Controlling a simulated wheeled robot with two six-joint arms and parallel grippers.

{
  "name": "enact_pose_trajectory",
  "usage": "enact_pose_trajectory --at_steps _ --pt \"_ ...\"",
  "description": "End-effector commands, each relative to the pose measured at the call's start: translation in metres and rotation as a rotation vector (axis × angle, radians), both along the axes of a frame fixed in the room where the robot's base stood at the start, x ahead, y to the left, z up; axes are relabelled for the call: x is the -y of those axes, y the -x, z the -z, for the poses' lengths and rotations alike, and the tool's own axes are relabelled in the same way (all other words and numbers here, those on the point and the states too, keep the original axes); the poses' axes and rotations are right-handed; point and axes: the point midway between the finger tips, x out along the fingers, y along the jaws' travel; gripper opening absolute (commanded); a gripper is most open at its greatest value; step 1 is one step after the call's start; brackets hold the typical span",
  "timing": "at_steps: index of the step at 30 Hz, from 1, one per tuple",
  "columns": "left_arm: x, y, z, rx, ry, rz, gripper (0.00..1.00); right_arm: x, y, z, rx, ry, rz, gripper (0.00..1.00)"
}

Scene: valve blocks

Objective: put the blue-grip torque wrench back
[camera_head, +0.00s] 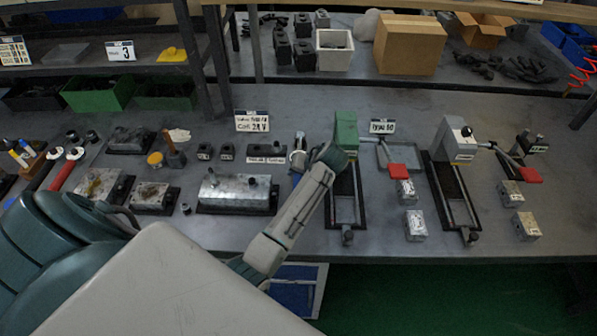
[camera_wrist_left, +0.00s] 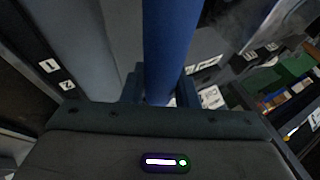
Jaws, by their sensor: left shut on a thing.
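My left gripper (camera_head: 297,162) is over the middle of the bench in the head view, left of the green-topped fixture. In the left wrist view its fingers (camera_wrist_left: 160,90) are shut on the blue grip (camera_wrist_left: 172,45) of the torque wrench. The grip runs up out of that picture between the fingers. In the head view only a small blue part (camera_head: 296,180) shows by my gripper; the rest of the wrench is hidden or too small to tell. My right gripper is not in view.
A red-grip wrench (camera_head: 67,170) lies at the bench's left beside a dark-handled tool (camera_head: 40,176). A metal valve block (camera_head: 235,192) sits left of my forearm. The green-topped fixture (camera_head: 346,130) and a grey-topped fixture (camera_head: 457,140) stand to the right, with small metal blocks (camera_head: 415,225) nearby.

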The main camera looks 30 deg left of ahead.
Motion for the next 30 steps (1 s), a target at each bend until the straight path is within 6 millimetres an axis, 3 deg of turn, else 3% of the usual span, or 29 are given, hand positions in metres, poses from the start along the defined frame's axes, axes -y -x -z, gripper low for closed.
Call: enact_pose_trajectory --at_steps 18,19,22,23,30 --pt "0.0 -0.001 0.009 0.002 -0.001 0.0 0.0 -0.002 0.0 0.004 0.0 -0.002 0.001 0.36" --pt "0.0 -0.001 0.009 0.002 -0.001 0.0 0.29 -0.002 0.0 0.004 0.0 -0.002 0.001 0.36" --pt "0.0 0.0 0.009 0.002 -0.001 0.0 0.49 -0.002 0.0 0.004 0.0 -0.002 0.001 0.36" --pt "0.0 0.0 0.009 0.002 -0.001 0.0 0.53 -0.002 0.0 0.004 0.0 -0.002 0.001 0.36" --pt "0.001 0.001 0.012 -0.003 0.002 0.001 0.53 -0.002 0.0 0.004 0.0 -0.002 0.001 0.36"
